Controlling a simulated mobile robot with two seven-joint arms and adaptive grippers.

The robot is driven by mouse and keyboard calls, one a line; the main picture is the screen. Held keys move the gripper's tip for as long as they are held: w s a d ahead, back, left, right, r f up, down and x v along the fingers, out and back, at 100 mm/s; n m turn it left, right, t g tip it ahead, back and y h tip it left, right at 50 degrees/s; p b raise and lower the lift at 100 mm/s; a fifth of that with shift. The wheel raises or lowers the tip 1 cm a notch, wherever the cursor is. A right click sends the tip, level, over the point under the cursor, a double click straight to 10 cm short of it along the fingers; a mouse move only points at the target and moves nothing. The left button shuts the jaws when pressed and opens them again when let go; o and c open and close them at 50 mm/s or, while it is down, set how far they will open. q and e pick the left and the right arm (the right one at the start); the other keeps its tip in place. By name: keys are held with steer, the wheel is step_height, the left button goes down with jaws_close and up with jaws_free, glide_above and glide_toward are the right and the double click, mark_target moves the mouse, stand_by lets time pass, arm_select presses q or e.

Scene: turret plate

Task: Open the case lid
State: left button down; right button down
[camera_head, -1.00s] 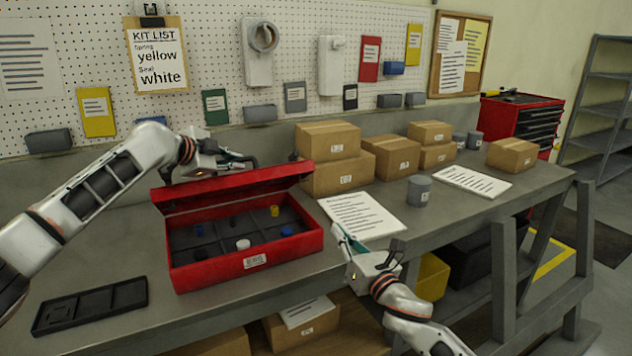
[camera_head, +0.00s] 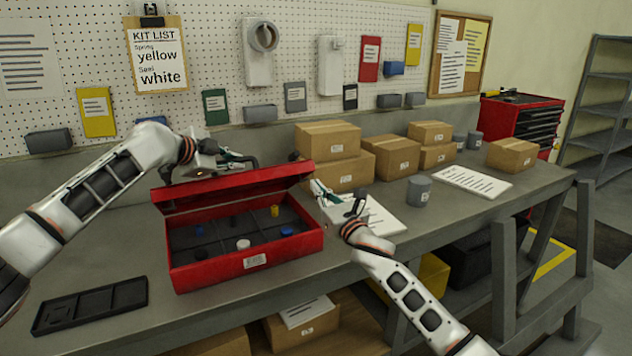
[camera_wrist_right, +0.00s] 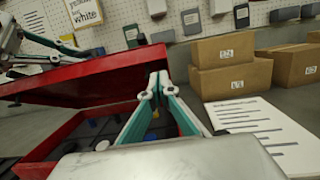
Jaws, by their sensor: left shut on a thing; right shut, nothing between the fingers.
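The red case (camera_head: 215,270) stands on the workbench, its lid (camera_head: 235,190) raised and tilted back over a dark divided inside. The lid also shows in the right wrist view (camera_wrist_right: 85,80). Inside are a yellow piece (camera_head: 274,211), a white piece (camera_head: 243,244), blue pieces (camera_head: 287,231) and dark ones. My left gripper (camera_head: 240,160) is at the lid's upper edge, shut on the lid; its fingertips are partly hidden. My right gripper (camera_head: 318,188) is shut and empty beside the right end of the lid; its fingers meet in the right wrist view (camera_wrist_right: 158,85). I cannot tell whether it touches the lid.
A dark tray (camera_head: 90,305) lies at the front left. A paper sheet (camera_head: 385,218) lies beneath my right gripper. Cardboard boxes (camera_head: 340,175) stand behind it, and a grey canister (camera_head: 419,190) to the right. A kit list (camera_head: 158,55) hangs on the pegboard.

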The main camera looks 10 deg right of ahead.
mark_target(310, 167)
arm_select(q)
steer(key=shift+a+r, duration=0.1)
arm_select(e)
steer(key=shift+w+a+r, duration=0.2)
steer(key=shift+w+r, duration=0.45)
steer(key=shift+r, duration=0.25)
steer(key=shift+w+r, duration=0.35)
steer(key=shift+r, duration=0.35)
arm_select(q)
steer(key=shift+d, duration=0.25)
arm_select(e)
steer(key=shift+w+d+r, duration=0.1)
steer(key=shift+w+r, duration=0.05)
arm_select(q)
steer(key=c, duration=2.4)
jaws_free()
steer(key=shift+s, duration=0.1)
steer(key=shift+o, duration=0.2)
steer(key=shift+a, duration=0.15)
arm_select(e)
steer(key=shift+a+r, duration=0.1)
steer(key=shift+a, duration=0.1)
arm_select(q)
steer(key=shift+s, duration=0.1)
